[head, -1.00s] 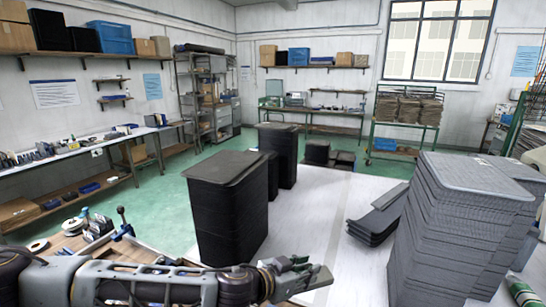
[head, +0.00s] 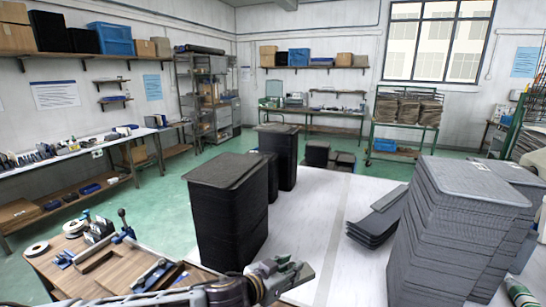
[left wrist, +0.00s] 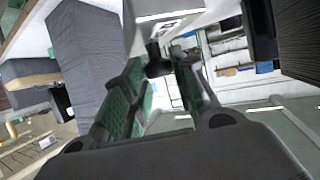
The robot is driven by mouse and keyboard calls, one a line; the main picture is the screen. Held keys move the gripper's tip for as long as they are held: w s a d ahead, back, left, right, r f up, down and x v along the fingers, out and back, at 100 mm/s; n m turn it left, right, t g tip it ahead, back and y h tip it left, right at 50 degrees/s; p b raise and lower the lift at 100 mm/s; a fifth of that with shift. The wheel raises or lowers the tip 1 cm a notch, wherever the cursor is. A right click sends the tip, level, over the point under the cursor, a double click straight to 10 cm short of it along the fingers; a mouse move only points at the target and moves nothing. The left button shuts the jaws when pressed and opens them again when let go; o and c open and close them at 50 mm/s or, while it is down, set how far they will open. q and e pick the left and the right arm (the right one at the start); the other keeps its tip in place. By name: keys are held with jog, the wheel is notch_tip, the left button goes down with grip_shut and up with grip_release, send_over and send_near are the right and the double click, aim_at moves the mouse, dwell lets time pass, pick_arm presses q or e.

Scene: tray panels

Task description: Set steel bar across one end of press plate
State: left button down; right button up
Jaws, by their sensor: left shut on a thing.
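My left gripper (head: 282,270) is low in the middle of the head view, over the near edge of the white table. It is shut on a grey piece (head: 297,284) that looks like the steel bar, mostly hidden by the fingers. In the left wrist view the green-padded fingers (left wrist: 158,95) stand close together, and what lies between them is dark and unclear. On the wooden bench at lower left, a grey block (head: 152,272) lies by a brown plate edge. I cannot tell whether this is the press plate.
A tall stack of black trays (head: 228,215) stands just beyond the gripper. A grey panel stack (head: 455,235) stands at right, with a low black stack (head: 372,226) beside it. The white table (head: 320,215) is bare between them. A toggle clamp (head: 123,222) stands on the bench.

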pick_arm(q)
jog(key=shift+n+t+y, duration=0.7)
jog(key=shift+n+y, duration=0.1)
jog(key=shift+n, duration=0.1)
jog(key=shift+w+a+f+p, duration=0.1)
jog(key=shift+w+a+p, duration=0.1)
jog(key=shift+a, duration=0.5)
jog(key=shift+w+a+f+p, duration=0.1)
jog(key=shift+a+f+p, duration=0.1)
jog(key=shift+a, duration=0.45)
jog(key=shift+w+a+f+p, duration=0.1)
jog(key=shift+a+p, duration=0.1)
jog(key=shift+a, duration=0.5)
jog(key=s+a+f+n+y+p, duration=0.1)
jog(key=a+f+n+y, duration=0.1)
jog(key=a, duration=0.5)
jog(key=s+a+f+n+t+y+p, duration=0.1)
jog(key=s+a+f+n+y+p, duration=0.1)
jog(key=a, duration=0.5)
jog(key=s+a+f+n+t+y+p, duration=0.1)
jog(key=a+f+n+y+p, duration=0.1)
jog(key=a, duration=0.6)
notch_tip(320, 180, down, 2)
jog(key=shift+s+f+y, duration=0.25)
jog(key=shift+s+y, duration=0.1)
jog(key=shift+y, duration=0.25)
pick_arm(e)
notch_tip(320, 180, up, 6)
jog(key=a, duration=0.2)
jog(key=shift+s+a, duration=0.3)
